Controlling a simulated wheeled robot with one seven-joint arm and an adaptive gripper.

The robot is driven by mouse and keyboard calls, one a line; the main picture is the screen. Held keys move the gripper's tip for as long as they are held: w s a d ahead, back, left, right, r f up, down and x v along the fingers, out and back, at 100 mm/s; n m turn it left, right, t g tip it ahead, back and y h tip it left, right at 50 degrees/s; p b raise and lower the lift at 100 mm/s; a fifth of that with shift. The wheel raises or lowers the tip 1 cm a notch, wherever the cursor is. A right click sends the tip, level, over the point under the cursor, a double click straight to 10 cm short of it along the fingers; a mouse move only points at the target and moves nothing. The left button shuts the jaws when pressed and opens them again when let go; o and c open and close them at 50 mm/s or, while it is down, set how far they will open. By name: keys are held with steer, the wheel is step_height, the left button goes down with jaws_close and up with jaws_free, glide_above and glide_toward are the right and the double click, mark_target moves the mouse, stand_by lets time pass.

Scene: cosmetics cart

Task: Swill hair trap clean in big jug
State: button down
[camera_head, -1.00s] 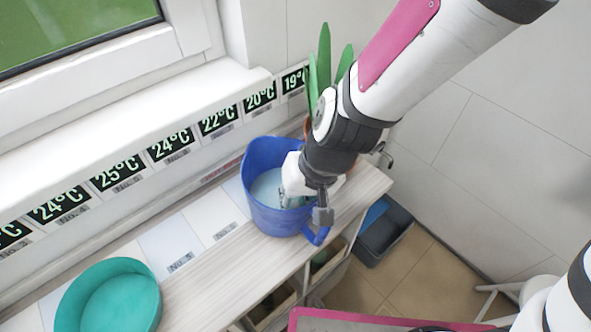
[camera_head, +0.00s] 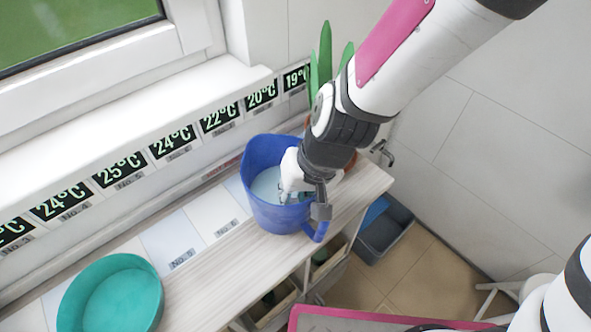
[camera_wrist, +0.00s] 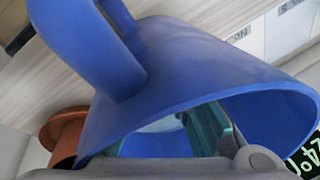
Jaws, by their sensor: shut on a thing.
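The big blue jug (camera_head: 277,217) stands upright on the narrow shelf and holds pale, milky water (camera_head: 264,186). Its handle is on the near right side. My gripper (camera_head: 284,194) reaches down into the jug over its right rim, with its fingertips low near the water. In the wrist view the blue jug wall (camera_wrist: 190,72) and handle fill much of the picture. A teal piece (camera_wrist: 207,128), apparently the hair trap, shows between the jug wall and my gripper, which is shut on it. Most of it is hidden, and I cannot tell how deep it sits.
A round teal basin (camera_head: 112,297) stands at the shelf's left end. A potted plant (camera_head: 325,68) stands close behind my wrist. The wooden shelf (camera_head: 222,277) is clear between basin and jug. Wall and window sill run along the back. A grey bin (camera_head: 385,232) is on the floor at right.

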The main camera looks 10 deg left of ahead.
steer(key=shift+s+d+f, duration=0.1)
steer(key=shift+s+d, duration=0.15)
steer(key=shift+d, duration=0.05)
steer(key=shift+r+p, duration=3.55)
steer(key=shift+r, duration=1.1)
step_height(320, 180, up, 8)
steer(key=p, duration=0.4)
steer(key=shift+r+p, duration=0.2)
steer(key=shift+p, duration=0.2)
steer(key=shift+a, duration=0.1)
